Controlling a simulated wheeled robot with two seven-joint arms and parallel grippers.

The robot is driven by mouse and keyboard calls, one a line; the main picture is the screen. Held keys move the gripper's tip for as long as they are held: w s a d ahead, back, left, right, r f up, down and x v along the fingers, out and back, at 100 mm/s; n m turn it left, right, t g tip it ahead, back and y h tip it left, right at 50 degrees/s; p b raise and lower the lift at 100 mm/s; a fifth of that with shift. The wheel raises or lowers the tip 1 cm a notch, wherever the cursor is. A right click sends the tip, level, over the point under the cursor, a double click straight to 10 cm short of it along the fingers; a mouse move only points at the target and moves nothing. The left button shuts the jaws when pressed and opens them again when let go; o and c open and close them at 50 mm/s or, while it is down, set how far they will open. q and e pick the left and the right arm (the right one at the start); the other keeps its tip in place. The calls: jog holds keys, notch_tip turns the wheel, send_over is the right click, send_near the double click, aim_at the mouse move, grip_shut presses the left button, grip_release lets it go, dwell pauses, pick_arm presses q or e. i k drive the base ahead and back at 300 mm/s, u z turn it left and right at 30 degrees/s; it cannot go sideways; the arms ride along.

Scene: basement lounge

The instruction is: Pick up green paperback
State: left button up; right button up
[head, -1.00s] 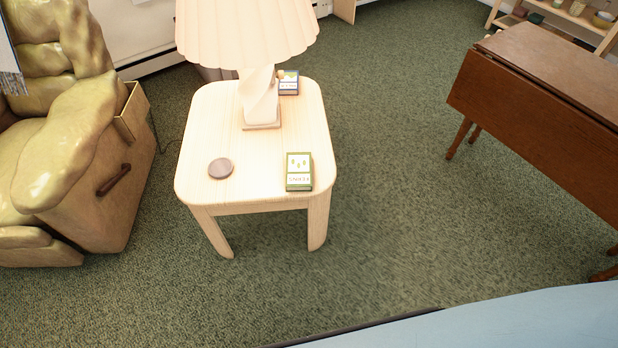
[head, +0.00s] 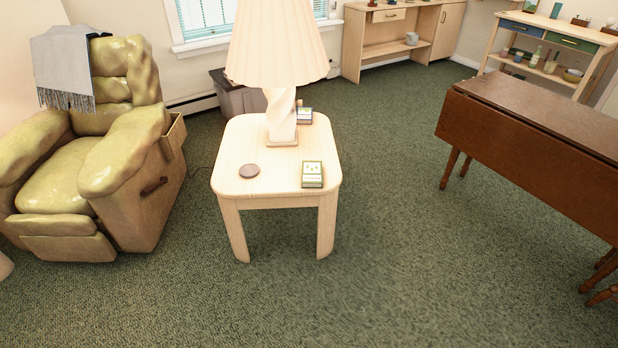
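The green paperback (head: 312,175) lies flat near the front right corner of a light wooden side table (head: 228,172). Its cover is green and white. Neither of my grippers shows in the head view.
A table lamp (head: 281,115), a round brown coaster (head: 249,171) and a dark-covered book (head: 304,116) share the table. A recliner (head: 65,190) stands left, a dark drop-leaf table (head: 530,150) right. A grey bin (head: 238,98) is behind. The carpet in front is clear.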

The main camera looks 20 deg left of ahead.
aim_at(312, 172)
jog(key=u, duration=0.85)
jog(key=i, duration=0.8)
jog(key=u, duration=0.4)
jog(key=i, duration=1.2)
jog(key=z, duration=0.85)
